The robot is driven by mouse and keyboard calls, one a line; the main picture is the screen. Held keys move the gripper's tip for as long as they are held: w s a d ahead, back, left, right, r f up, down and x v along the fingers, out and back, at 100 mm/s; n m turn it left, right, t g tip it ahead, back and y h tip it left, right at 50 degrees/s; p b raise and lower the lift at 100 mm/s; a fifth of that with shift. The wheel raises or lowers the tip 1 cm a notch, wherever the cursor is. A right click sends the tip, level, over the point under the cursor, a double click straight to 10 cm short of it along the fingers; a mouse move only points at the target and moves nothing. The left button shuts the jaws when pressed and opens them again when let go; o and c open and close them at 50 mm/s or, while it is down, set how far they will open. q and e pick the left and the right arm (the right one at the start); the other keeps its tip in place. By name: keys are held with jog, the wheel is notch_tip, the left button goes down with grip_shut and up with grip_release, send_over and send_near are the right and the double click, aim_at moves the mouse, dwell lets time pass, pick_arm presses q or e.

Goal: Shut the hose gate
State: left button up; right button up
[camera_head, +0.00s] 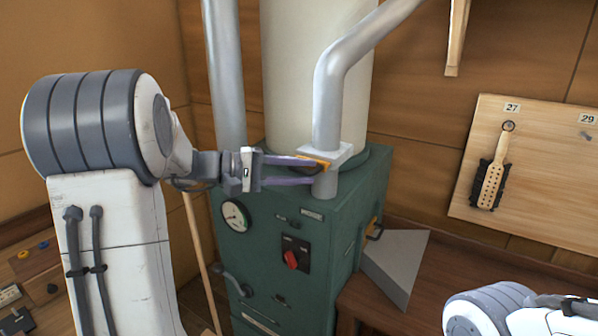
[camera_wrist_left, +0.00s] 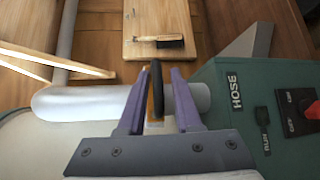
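The hose gate is a pale block (camera_head: 337,152) around the grey hose pipe, above the green machine. Its orange slide (camera_head: 318,162) sticks out on the side facing my left gripper. In the left wrist view the orange slide (camera_wrist_left: 151,108) ends in a dark handle (camera_wrist_left: 157,88). My left gripper (camera_head: 314,172) reaches in from the left; its purple fingers are apart. In the left wrist view the fingers (camera_wrist_left: 158,82) stand either side of the handle, with gaps showing. Contact cannot be told. Only part of my right arm shows at lower right, without its gripper.
The green machine (camera_head: 345,215) carries a gauge (camera_head: 235,216) and a red switch (camera_head: 291,259). A HOSE label (camera_wrist_left: 234,91) shows on it. A grey wedge-shaped thing (camera_head: 396,262) lies on the bench beside it. A brush (camera_head: 491,180) hangs on a board at right.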

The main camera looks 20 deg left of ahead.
pick_arm(q)
jog(key=shift+w, duration=0.1)
jog(key=shift+r, duration=0.1)
jog(key=shift+a, duration=0.1)
jog(key=shift+s+a, duration=0.25)
jog(key=b+v, duration=0.3)
jog(key=v, duration=0.6)
jog(key=shift+s+a+r, duration=0.1)
jog(key=shift+s+a, duration=0.15)
